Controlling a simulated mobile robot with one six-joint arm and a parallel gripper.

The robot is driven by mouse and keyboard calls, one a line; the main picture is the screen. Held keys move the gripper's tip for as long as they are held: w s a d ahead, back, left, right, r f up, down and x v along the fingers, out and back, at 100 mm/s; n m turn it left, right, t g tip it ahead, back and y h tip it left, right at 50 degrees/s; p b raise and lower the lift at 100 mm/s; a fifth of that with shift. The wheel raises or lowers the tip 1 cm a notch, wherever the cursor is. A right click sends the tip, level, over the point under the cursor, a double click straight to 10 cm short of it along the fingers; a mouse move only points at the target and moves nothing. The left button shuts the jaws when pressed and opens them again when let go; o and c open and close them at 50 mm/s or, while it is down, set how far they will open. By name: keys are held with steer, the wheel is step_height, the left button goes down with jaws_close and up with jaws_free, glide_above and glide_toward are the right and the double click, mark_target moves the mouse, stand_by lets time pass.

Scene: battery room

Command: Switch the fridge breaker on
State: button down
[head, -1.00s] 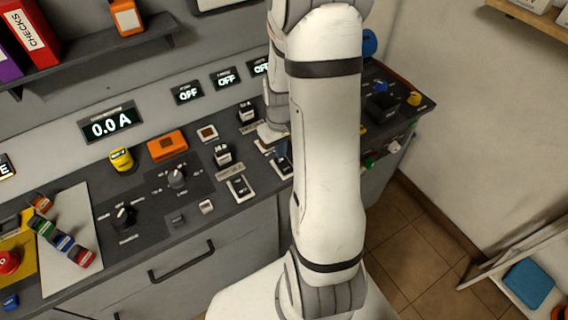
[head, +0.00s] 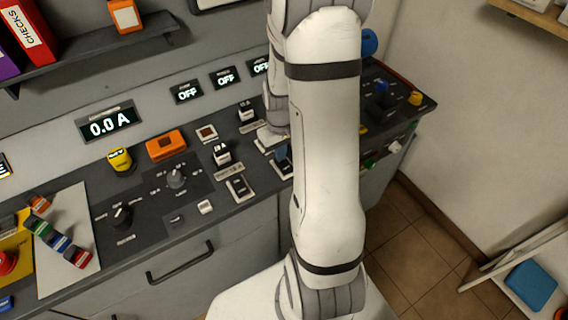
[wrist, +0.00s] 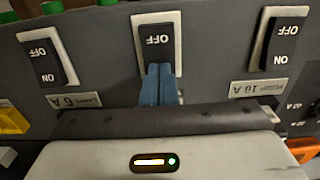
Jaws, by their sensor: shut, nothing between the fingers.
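In the wrist view, a dark rocker switch (wrist: 156,36) in a white frame stands in the middle of a row of three. Its OFF half shows, upside down. My gripper (wrist: 160,88), with blue fingers shut and empty, covers its other half and its label, so I cannot read whether it is the fridge breaker. The fingertips are at or very near the rocker; contact is unclear. In the head view, the blue fingers (head: 282,154) show partly beside my arm, low over the panel.
In the wrist view, the switch labelled pump 16 A (wrist: 282,42) is right of my fingers, and the lamps 6 A switch (wrist: 48,58) is left. In the head view, three displays, one of them here (head: 226,77), read OFF. The ammeter (head: 110,121) reads 0.0 A. My arm hides part of the panel.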

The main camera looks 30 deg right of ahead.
steer(key=shift+r+p, duration=2.45)
steer(key=shift+r, duration=1.05)
steer(key=s+a+r+t, duration=0.1)
steer(key=s+a+r, duration=0.5)
steer(key=r, duration=0.3)
steer(key=s+a+r+t, duration=0.2)
steer(key=s+a+r, duration=0.4)
steer(key=r, duration=0.3)
steer(key=shift+s+a+r, duration=0.2)
steer(key=shift+s+r, duration=0.05)
steer(key=shift+s, duration=0.25)
